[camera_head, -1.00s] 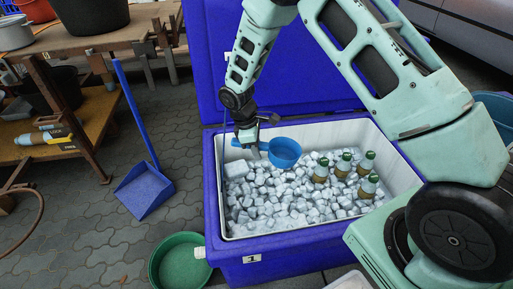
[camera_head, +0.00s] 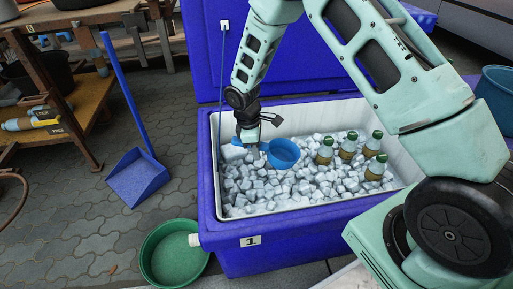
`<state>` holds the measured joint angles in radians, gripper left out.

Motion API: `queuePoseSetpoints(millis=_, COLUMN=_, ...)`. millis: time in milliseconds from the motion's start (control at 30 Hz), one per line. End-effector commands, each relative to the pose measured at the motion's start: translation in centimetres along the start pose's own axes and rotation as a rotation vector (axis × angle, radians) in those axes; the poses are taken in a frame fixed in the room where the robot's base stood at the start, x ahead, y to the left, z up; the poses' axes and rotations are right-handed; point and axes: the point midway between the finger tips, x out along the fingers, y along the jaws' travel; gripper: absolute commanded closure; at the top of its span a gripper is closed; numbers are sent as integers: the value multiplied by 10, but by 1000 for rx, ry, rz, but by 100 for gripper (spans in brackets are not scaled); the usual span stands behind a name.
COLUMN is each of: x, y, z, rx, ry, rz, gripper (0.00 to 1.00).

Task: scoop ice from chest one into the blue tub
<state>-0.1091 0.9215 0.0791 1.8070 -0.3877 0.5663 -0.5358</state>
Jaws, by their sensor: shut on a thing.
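The blue chest marked 1 (camera_head: 249,241) stands open, with its lid raised behind it. White ice cubes (camera_head: 262,190) cover its inside, and several green-capped bottles (camera_head: 347,150) stand in the ice on the right. My gripper (camera_head: 251,149) points down over the chest's back left part, shut on the handle of a blue scoop. The round blue scoop bowl (camera_head: 284,152) is just right of the fingers, over or at the ice. Whether it touches the ice or holds any, I cannot tell. A blue tub (camera_head: 497,90) is partly in view at the right edge.
A green basin (camera_head: 174,254) sits on the paving by the chest's front left corner, near a white spout. A long-handled blue dustpan (camera_head: 138,178) stands left of the chest. A wooden shelf (camera_head: 75,120) stands further left. Paving between shelf and chest is partly clear.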

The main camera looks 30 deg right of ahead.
Motion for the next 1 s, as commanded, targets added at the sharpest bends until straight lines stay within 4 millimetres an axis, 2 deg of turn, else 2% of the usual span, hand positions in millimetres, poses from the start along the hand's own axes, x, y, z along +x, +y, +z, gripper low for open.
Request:
queuePoseSetpoints(millis=33, x=11, y=0, z=-2, rx=0, ry=4, rz=0, gripper=96)
queuePoseSetpoints(millis=1000, x=108, y=0, z=-19, rx=1, ry=40, rz=0, gripper=96)
